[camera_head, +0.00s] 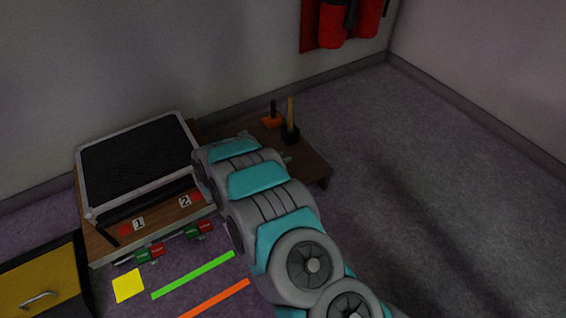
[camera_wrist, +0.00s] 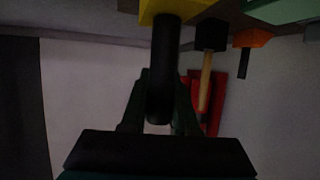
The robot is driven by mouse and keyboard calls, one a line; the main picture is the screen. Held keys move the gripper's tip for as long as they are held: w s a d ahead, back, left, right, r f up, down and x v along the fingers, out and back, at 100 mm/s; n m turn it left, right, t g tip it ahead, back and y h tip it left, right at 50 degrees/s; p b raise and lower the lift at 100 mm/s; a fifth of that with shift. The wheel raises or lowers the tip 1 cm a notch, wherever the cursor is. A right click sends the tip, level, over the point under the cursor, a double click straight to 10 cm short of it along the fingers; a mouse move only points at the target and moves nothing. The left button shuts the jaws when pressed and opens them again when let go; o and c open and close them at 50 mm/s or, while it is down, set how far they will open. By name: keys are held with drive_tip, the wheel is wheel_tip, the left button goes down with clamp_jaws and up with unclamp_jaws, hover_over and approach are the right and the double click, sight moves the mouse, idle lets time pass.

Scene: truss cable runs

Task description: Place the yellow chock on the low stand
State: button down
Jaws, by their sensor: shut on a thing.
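The yellow chock (camera_wrist: 170,10) is at the top edge of the wrist view, which looks upside down, with its black upright handle (camera_wrist: 163,55) between my fingers. My gripper (camera_wrist: 161,88) is shut on that handle. The low stand (camera_head: 311,166) is the brown wooden table at the wall in the head view; part of it is behind my arm. My arm hides the gripper and the yellow chock in the head view. Brown surface shows beside the chock in the wrist view; I cannot tell whether the chock touches it.
A black chock (camera_head: 290,136) with a wooden handle and an orange chock (camera_head: 271,122) stand on the low stand, close to the held chock. A wooden bench with a black-topped tray (camera_head: 82,190) is at left. Red extinguishers (camera_head: 331,24) hang on the wall. Floor at right is clear.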

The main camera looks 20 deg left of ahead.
drive_tip(key=shift+w+d+f, duration=0.1)
drive_tip(key=shift+w+f, duration=0.2)
drive_tip(key=shift+f, duration=0.6)
drive_tip(key=shift+w+f, duration=0.25)
drive_tip(key=shift+f, duration=0.6)
drive_tip(key=shift+f, duration=0.15)
drive_tip(key=c, duration=0.7)
unclamp_jaws()
drive_tip(key=shift+o, duration=0.2)
drive_tip(key=shift+s+r, duration=0.2)
drive_tip(key=shift+r, duration=0.05)
drive_tip(key=v, duration=1.1)
drive_tip(key=shift+s+a, duration=0.2)
drive_tip(key=shift+a, duration=0.05)
